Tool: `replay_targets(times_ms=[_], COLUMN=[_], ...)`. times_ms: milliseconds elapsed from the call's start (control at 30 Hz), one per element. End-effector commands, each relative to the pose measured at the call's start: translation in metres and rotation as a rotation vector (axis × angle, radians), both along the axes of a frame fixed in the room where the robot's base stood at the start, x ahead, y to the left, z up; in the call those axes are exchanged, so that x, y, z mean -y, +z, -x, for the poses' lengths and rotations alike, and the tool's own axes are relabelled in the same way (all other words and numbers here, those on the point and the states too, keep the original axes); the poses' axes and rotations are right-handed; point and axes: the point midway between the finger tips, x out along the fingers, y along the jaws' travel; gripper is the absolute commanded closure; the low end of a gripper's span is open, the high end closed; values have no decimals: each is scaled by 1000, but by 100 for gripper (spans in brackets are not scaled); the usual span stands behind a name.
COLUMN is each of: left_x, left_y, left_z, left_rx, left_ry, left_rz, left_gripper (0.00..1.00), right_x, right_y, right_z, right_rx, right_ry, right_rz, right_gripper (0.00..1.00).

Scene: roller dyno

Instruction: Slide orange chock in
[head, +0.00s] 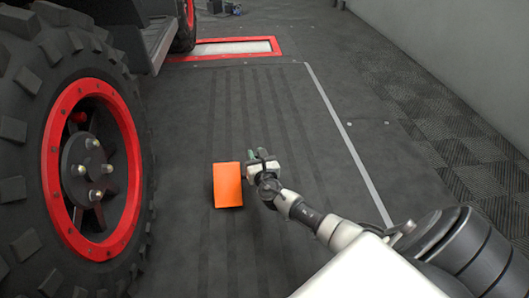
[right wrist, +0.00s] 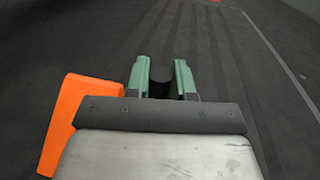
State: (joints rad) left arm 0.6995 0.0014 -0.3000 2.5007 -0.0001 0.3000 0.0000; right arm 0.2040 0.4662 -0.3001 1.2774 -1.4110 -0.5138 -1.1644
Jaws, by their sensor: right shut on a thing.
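The orange chock (head: 227,185) is on the dark floor, to the right of the big tyre (head: 68,140) with clear floor between them. My right gripper (head: 262,156) is just right of the chock, low near the floor. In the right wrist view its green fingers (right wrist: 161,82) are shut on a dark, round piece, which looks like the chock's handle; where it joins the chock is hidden. The chock's orange side (right wrist: 75,112) shows left of the gripper there. My left gripper is out of view.
The tyre has a red-rimmed wheel (head: 92,170) under the vehicle at left. A red-framed floor roller (head: 228,48) lies farther back, near another wheel. A white floor line (head: 348,145) and a grey wall (head: 450,60) are at right.

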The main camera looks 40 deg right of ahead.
Motion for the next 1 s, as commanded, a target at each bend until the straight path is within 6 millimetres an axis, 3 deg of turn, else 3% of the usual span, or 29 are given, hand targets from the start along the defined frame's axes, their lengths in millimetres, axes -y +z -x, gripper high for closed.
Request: replay_targets(times_ms=[1000], left_x=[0], left_y=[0], left_z=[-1], left_rx=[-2], left_ry=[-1], left_rz=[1], left_gripper=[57], right_x=[-79], right_y=[3], right_z=[-49], right_rx=[6], right_ry=[1], right_rz=[-3], right_gripper=[100])
